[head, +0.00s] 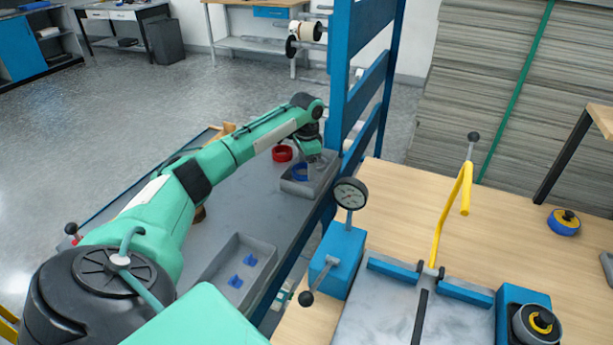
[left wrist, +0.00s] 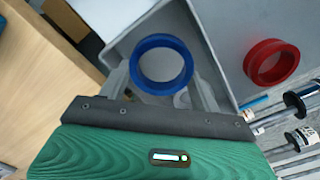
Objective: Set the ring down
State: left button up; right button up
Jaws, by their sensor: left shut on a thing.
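A blue ring (head: 300,173) is at my left gripper (head: 314,160), over a small grey tray (head: 298,189) on the grey bench. In the left wrist view the blue ring (left wrist: 162,87) sits between the fingers of my left gripper (left wrist: 163,78), which is shut on it. The tray (left wrist: 122,44) lies beneath and around the ring there. I cannot tell whether the ring touches the tray floor. A red ring (head: 282,158) lies on the bench beside the tray, apart from the gripper, and also shows in the left wrist view (left wrist: 250,62). My right gripper is not in view.
A second grey tray (head: 262,250) with blue pegs stands nearer on the bench. A blue rack post (head: 338,85) rises close to the right of my left gripper.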

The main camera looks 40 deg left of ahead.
aim_at(307, 184)
pick_arm(q)
notch_tip(307, 184, down, 4)
jog(key=shift+f, duration=0.15)
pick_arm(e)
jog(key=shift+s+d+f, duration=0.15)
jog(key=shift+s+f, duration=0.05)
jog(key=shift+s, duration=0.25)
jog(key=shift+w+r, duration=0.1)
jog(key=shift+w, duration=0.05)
pick_arm(q)
jog(key=o, duration=0.7)
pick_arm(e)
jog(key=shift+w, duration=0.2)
pick_arm(q)
notch_tip(307, 184, up, 12)
jog(key=shift+r, duration=0.1)
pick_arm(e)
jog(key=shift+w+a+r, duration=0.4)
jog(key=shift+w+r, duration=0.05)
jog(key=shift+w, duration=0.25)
